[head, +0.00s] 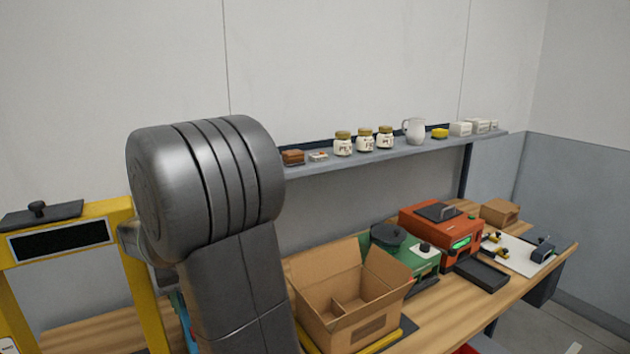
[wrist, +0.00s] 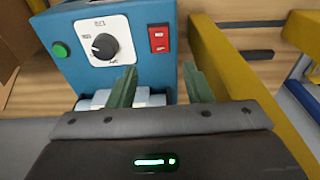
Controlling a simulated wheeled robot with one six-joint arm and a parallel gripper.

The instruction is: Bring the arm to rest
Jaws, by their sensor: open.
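My gripper (wrist: 158,88) shows in the wrist view with its two green fingers spread apart and nothing between them. Behind the fingers stands a blue machine (wrist: 130,40) with a dial (wrist: 104,46), a green button (wrist: 61,50) and a red switch (wrist: 158,38). I cannot tell whether the fingers touch it. In the head view my grey arm rises in front of the bench at left of centre, and my gripper is hidden there.
A yellow frame (head: 140,285) stands close at the left of my arm. An open cardboard box (head: 345,310) is to its right on the wooden bench (head: 440,318). Beyond are a green machine (head: 421,262) and an orange machine (head: 430,226). A shelf (head: 350,162) holds jars and a jug.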

